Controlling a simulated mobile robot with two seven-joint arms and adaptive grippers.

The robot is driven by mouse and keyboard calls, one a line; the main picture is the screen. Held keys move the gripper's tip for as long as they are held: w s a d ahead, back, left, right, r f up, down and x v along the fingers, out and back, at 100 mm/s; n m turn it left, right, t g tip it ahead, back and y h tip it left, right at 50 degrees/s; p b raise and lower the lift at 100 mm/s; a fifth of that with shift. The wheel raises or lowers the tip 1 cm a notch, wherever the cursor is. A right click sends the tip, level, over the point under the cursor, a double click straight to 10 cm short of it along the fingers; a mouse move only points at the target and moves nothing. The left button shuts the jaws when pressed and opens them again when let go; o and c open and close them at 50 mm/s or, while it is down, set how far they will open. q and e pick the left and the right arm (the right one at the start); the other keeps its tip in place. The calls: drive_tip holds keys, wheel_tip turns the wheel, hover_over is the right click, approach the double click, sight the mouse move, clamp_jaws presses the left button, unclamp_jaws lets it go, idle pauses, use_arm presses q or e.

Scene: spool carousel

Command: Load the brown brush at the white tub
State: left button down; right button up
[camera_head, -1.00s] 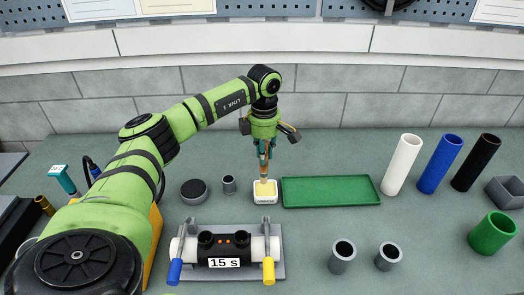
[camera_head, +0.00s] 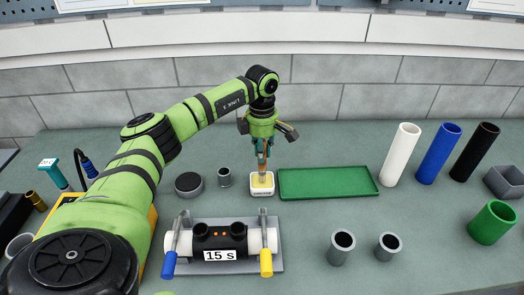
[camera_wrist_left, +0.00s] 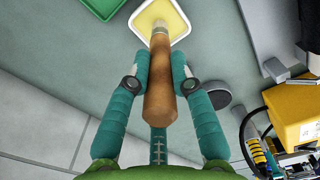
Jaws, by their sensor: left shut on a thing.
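The brown brush (camera_wrist_left: 159,85) has a wooden handle and a pale metal collar. My left gripper (camera_wrist_left: 158,75) is shut on its handle, with a teal finger on each side. The brush points down into the white tub (camera_head: 262,194), which holds pale yellow contents; the tub also shows at the top of the left wrist view (camera_wrist_left: 184,27). The bristle end is hidden in or against the yellow contents. In the head view my left gripper (camera_head: 262,155) stands directly above the tub. My right gripper is not in view.
A green tray (camera_head: 328,183) lies right of the tub. A dark round puck (camera_head: 188,184) and a small grey cup (camera_head: 224,177) stand to its left. A clamp fixture marked 15 s (camera_head: 224,245) is in front. White, blue and black tubes stand at right.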

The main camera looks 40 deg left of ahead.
use_arm(q)
drive_tip(key=shift+f+b, duration=0.3)
drive_tip(key=shift+f, duration=0.3)
idle(1.4)
drive_tip(key=shift+r, duration=0.1)
drive_tip(key=shift+r+p, duration=2.65)
drive_tip(key=shift+r, duration=0.85)
drive_tip(key=shift+f, duration=0.1)
